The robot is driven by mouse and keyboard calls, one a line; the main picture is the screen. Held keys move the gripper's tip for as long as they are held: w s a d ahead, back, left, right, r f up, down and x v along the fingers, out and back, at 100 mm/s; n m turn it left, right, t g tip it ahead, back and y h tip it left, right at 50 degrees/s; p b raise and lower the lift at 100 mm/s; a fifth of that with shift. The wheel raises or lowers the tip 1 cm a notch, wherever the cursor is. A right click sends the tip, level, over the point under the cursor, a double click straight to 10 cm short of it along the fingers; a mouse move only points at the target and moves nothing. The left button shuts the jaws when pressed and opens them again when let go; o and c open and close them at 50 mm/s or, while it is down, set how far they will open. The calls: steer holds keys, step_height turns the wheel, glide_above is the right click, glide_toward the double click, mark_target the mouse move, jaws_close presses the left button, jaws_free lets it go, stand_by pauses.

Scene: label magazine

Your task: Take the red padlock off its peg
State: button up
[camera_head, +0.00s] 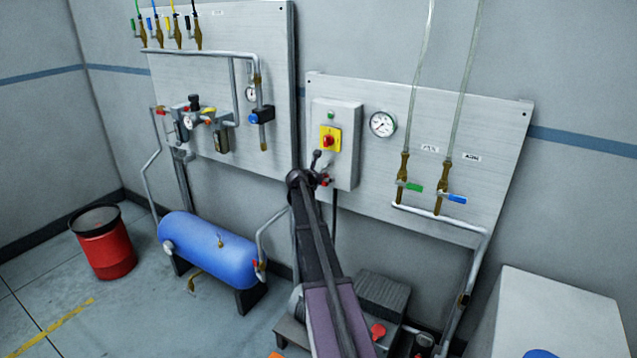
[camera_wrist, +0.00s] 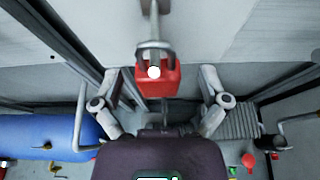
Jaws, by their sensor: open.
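The red padlock (camera_wrist: 157,84) hangs by its grey shackle (camera_wrist: 153,48) from a pale peg at the top middle of the wrist view. My gripper (camera_wrist: 160,88) is open, with one finger on each side of the padlock and a visible gap on both sides. I cannot tell how far the fingertips reach past it in depth. In the camera_head view my gripper (camera_head: 318,170) is beside the grey switch box. A small red patch there may be the padlock, mostly hidden by my gripper.
The grey switch box (camera_head: 347,115) with a red and yellow rotary switch (camera_head: 330,138) is on the right panel (camera_head: 265,40). A blue tank (camera_head: 212,248) and a red bin (camera_head: 105,250) stand on the floor at left. Pipes and valves (camera_head: 403,170) are at right.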

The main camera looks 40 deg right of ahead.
steer(key=shift+w+d+f, duration=0.15)
steer(key=shift+d, duration=0.15)
steer(key=c, duration=1.3)
steer(key=shift+w+r+p, duration=0.1)
steer(key=shift+r+p, duration=0.45)
steer(key=shift+r, duration=0.1)
steer(key=shift+s+a, duration=0.2)
steer(key=shift+a, duration=0.15)
steer(key=shift+s+a, duration=0.1)
steer(key=shift+a, duration=0.25)
steer(key=shift+s+a, duration=0.15)
steer(key=shift+a, duration=0.15)
steer(key=shift+s+a, duration=0.2)
steer(key=shift+a, duration=0.3)
steer(key=shift+s+a, duration=0.2)
steer(key=shift+a, duration=0.3)
